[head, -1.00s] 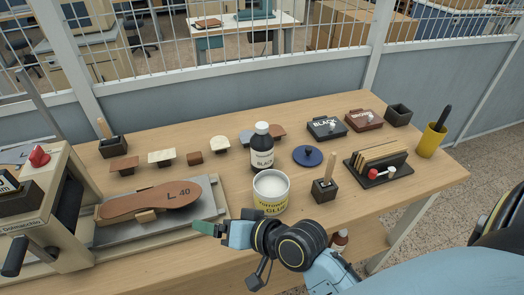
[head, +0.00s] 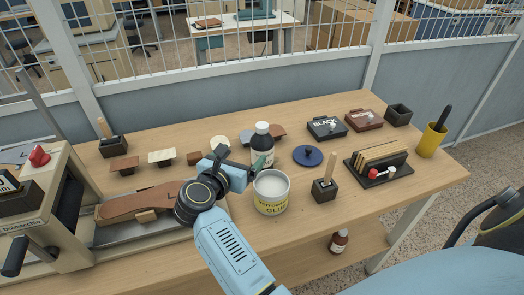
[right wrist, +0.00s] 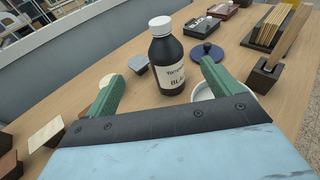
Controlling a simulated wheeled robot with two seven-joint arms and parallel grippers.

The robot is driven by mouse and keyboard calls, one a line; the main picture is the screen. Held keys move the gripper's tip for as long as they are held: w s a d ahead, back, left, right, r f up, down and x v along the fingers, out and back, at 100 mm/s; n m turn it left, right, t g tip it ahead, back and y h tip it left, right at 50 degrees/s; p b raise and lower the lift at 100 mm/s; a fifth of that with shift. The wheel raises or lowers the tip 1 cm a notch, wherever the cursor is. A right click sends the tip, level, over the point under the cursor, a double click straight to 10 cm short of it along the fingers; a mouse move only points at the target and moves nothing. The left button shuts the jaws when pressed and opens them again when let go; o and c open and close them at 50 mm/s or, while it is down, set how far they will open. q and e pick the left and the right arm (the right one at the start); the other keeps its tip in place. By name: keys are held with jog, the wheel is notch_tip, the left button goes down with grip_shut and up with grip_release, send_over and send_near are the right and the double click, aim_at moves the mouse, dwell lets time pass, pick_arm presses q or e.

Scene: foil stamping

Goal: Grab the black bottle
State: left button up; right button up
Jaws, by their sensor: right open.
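The black bottle (head: 262,142) has a white cap and a white label and stands upright on the table, behind the open glue tin (head: 271,193). In the right wrist view the bottle (right wrist: 166,60) stands ahead of and between the two green fingers. My right gripper (head: 240,158) is open and empty, just left of the bottle in the head view; in the right wrist view its fingers (right wrist: 158,90) are spread wide, with the bottle beyond their tips. The gripper and tin hide part of the bottle's lower body in the head view. My left gripper is not in view.
The glue tin stands close in front of the bottle, by the right finger. A blue round lid (head: 308,156) lies right of it. A wooden-handled brush in a dark holder (head: 325,190) stands further right. The stamping press (head: 45,215) fills the left.

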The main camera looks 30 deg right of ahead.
aim_at(257, 148)
jog(key=shift+m+g, duration=0.4)
jog(key=x, duration=0.4)
jog(key=f+b+x, duration=0.1)
jog(key=x, duration=0.2)
jog(key=shift+d+f, duration=0.2)
jog(key=shift+f, duration=0.15)
jog(key=b+x, duration=0.1)
jog(key=x, duration=0.4)
jog(key=shift+w+d+f+b, duration=0.15)
jog(key=shift+b, duration=0.25)
jog(key=c, duration=1.4)
jog(key=shift+c, duration=0.4)
